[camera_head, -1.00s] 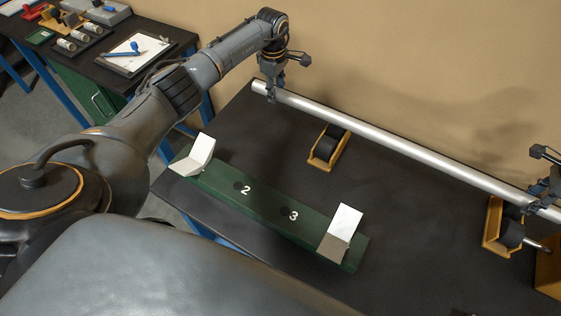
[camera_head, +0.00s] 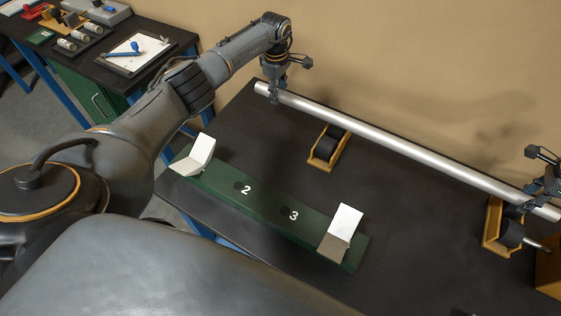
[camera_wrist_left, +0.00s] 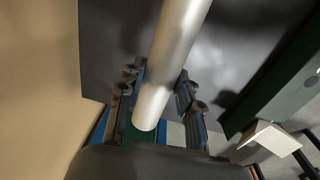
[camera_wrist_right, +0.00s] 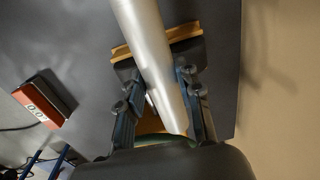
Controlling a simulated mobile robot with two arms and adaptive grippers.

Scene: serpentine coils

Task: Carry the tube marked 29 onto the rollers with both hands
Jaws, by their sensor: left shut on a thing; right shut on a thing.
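A long silver tube (camera_head: 400,148) is held level above the black table by both my grippers; no number is readable on it. My left gripper (camera_head: 273,90) is shut on the tube near its left end, which shows in the left wrist view (camera_wrist_left: 160,85). My right gripper (camera_head: 548,196) is shut on the tube near its right end, also seen in the right wrist view (camera_wrist_right: 155,60). One roller (camera_head: 333,137) in a yellow bracket stands on the table in front of the tube. The other roller (camera_head: 511,233) stands below the tube's right end.
A green base (camera_head: 265,213) marked 2 and 3, with two white V-shaped rests (camera_head: 343,226), lies on the table (camera_head: 420,245) in front of the tube. The tan wall (camera_head: 440,60) is close behind. A yellow box (camera_head: 549,270) is at the right edge.

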